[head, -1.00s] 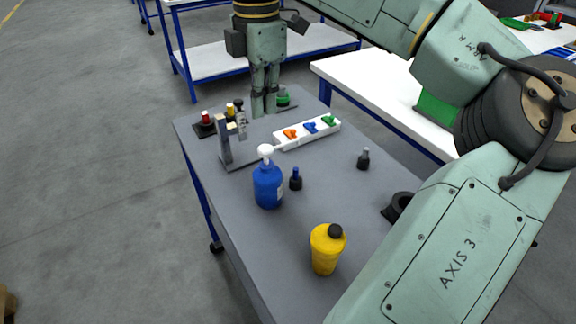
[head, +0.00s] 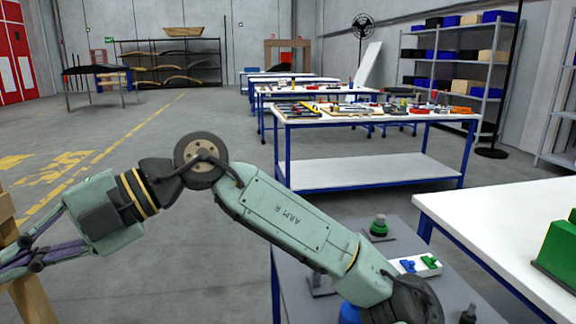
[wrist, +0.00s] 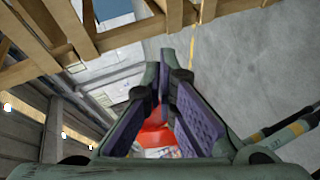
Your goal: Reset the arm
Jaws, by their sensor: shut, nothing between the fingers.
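My gripper (head: 8,262) is at the far left of the head view, at the end of my outstretched green arm. Its fingers point left and run close to the picture's edge. In the wrist view my gripper (wrist: 166,70) shows its two purple-padded fingers coming together at the tips, with nothing held. A red patch shows beyond, between the finger bases; I cannot tell what it is.
A wooden frame (head: 30,300) is close to my gripper at the left edge; its beams (wrist: 120,35) cross the wrist view. A green-topped button (head: 379,227) and a white tray (head: 418,266) are on the grey table. Open floor lies behind the arm.

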